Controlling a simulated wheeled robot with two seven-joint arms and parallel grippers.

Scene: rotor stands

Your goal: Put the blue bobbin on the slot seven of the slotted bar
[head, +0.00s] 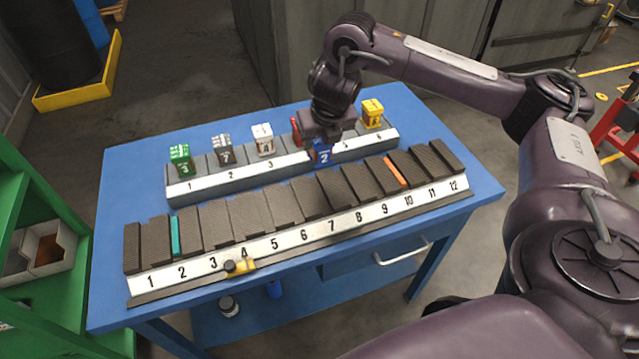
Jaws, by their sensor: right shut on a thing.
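My right gripper (325,138) reaches in from the right and points down over the back rack. It is shut on the blue bobbin (322,156), a small block with a white 2 on its face. The bobbin shows in front of the back rack's labels; I cannot tell its exact height or whether it touches anything. The slotted bar (290,241) lies along the front of the blue table, with dark ribbed pieces and labels 1 to 12. The slot by label 7 (332,227) looks empty, nearer to me than the bobbin. My left gripper is not in view.
The back rack (220,187) holds green (180,155), grey (222,147), white (263,138) and yellow (372,112) blocks, plus a red one (296,130) close beside my gripper. The bar holds a teal piece (174,237) and an orange piece (395,172). A yellow-black knob (240,267) sits at its front.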

